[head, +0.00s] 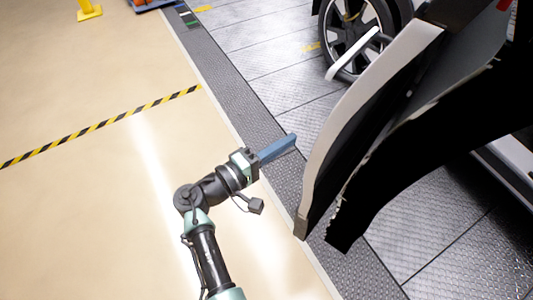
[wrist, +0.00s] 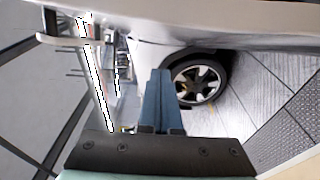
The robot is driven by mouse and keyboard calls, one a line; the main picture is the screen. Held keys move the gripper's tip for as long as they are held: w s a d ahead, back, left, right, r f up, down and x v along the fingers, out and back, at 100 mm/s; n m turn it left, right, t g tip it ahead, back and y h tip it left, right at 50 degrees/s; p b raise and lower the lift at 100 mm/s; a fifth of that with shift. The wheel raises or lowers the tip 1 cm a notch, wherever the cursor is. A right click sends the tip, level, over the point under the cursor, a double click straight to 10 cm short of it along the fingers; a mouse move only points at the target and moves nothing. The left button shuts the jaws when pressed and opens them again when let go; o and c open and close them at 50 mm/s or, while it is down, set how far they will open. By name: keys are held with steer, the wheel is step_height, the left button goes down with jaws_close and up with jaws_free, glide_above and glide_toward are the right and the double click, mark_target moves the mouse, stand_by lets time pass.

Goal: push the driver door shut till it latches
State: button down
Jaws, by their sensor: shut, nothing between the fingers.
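The driver door (head: 345,105) stands open at the right of the head view, its pale outer skin facing left and its dark inner side facing right. My gripper (head: 292,140) is shut and empty, with blue fingers pointing right toward the door's outer face. In the head view a gap of floor shows between the fingertips and the door, so they look apart. In the wrist view my gripper (wrist: 160,75) points ahead, and a pale body panel (wrist: 200,22), which may be the door, spans the top. The door latch is not visible.
A car wheel (head: 350,30) shows beyond the door in the head view. A yellow-black floor stripe (head: 100,128) crosses the beige floor at left. A yellow stand (head: 88,10) is at the far top left. The floor left of my arm is clear.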

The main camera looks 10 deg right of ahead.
steer(key=shift+s+d+p, duration=0.2)
steer(key=shift+s+d, duration=0.15)
steer(key=shift+d, duration=0.3)
steer(key=shift+s+d+p, duration=0.15)
steer(key=shift+s+d, duration=0.25)
steer(key=shift+d, duration=0.25)
steer(key=shift+s+d+p, duration=0.2)
steer(key=shift+s+d, duration=0.15)
steer(key=shift+d, duration=0.3)
